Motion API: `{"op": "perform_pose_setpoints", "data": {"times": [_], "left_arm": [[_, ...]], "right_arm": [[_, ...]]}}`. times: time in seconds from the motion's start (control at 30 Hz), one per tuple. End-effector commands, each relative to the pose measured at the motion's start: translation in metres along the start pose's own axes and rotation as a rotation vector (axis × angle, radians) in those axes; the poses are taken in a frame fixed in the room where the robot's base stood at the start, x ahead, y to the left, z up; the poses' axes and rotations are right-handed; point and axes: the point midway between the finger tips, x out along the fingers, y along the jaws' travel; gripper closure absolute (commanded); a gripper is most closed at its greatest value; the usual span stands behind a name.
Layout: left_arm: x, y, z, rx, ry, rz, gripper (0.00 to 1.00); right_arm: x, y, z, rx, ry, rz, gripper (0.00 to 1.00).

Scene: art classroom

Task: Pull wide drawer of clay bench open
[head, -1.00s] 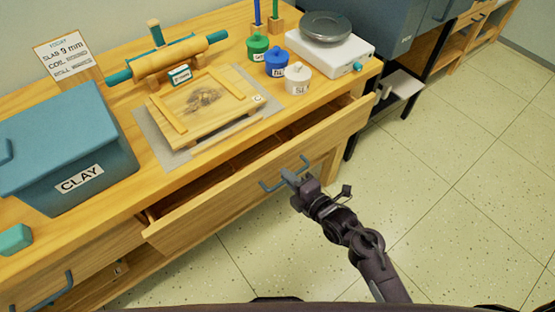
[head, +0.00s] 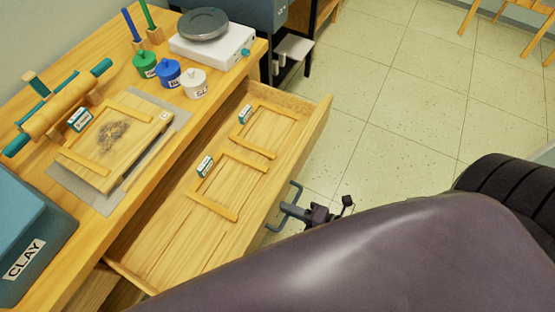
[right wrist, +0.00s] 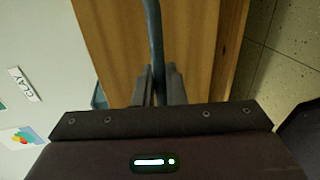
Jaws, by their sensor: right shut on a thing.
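The wide drawer (head: 170,245) of the clay bench (head: 95,240) stands far out in the head view, with its inside in plain sight. Its grey-blue bar handle (head: 290,205) is on the front face. My right gripper (head: 300,212) is at the handle, mostly hidden below by my own dark body. In the right wrist view the fingers (right wrist: 157,85) are closed around the handle bar (right wrist: 154,40), with the wooden drawer front behind it. My left gripper is not in view.
The drawer holds wooden strips and small labelled boxes (head: 205,166). On the bench top are the blue clay bin (head: 35,225), a rolling pin (head: 60,105), a framed board (head: 115,140), lidded pots (head: 168,73) and a scale (head: 212,40). Tiled floor (head: 400,90) is clear to the right.

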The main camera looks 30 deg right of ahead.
Motion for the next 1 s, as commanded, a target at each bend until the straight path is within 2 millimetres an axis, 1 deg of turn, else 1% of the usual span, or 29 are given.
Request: {"op": "perform_pose_setpoints", "data": {"times": [0.13, 0.5, 0.53, 0.63, 0.9, 1.0], "left_arm": [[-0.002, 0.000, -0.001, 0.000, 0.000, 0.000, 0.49], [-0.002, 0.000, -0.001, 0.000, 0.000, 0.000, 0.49], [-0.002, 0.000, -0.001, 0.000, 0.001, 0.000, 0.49], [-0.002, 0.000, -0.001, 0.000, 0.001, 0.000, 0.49], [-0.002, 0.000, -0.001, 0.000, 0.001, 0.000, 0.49], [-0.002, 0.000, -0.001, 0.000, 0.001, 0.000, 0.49]], "right_arm": [[-0.007, -0.002, -0.001, 0.001, 0.000, -0.001, 1.00], [-0.008, -0.002, 0.000, 0.001, 0.000, -0.001, 1.00], [-0.008, -0.002, 0.000, 0.001, 0.000, -0.001, 0.88], [-0.008, -0.002, 0.000, 0.001, 0.000, -0.001, 0.75], [-0.008, -0.002, 0.000, 0.000, 0.000, -0.001, 0.75], [-0.015, -0.003, 0.000, -0.001, 0.000, -0.003, 0.75]]}}
